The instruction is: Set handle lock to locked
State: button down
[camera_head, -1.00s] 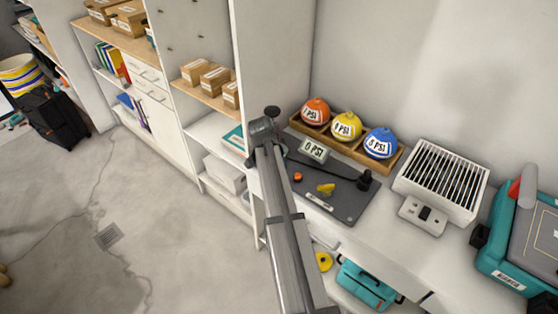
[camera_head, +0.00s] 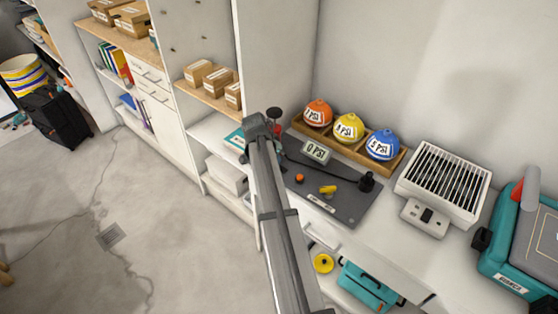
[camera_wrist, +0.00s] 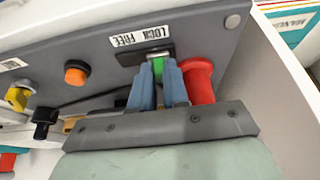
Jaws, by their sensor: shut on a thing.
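The handle lock is a small green tab (camera_wrist: 158,66) in a black slot plate (camera_wrist: 134,57) on the grey panel (camera_wrist: 212,35). In the wrist view the tab sits toward the right end of the slot. A label with the words LOCK and FREE (camera_wrist: 140,36) appears upside down beside the slot. My gripper (camera_wrist: 158,75) is shut on the green tab, its two blue-grey fingers at either side of it. A red cylindrical handle (camera_wrist: 198,82) stands close to the right finger. In the head view my arm hides the lock and fingers; the red handle (camera_head: 274,114) shows beside the arm's end.
The panel also carries an orange button (camera_wrist: 76,73), a yellow knob (camera_wrist: 18,97) and a black knob (camera_wrist: 45,120). Orange, yellow and blue PSI balls (camera_head: 347,127) sit in a wooden tray behind it. A white grilled unit (camera_head: 443,180) stands to the right.

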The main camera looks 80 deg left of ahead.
jog(key=shift+s+a, duration=0.15)
jog(key=shift+s, duration=0.05)
jog(key=c, duration=1.4)
grip_release()
jog(key=shift+o, duration=1.4)
jog(key=v, duration=1.4)
jog(key=shift+w+f, duration=0.15)
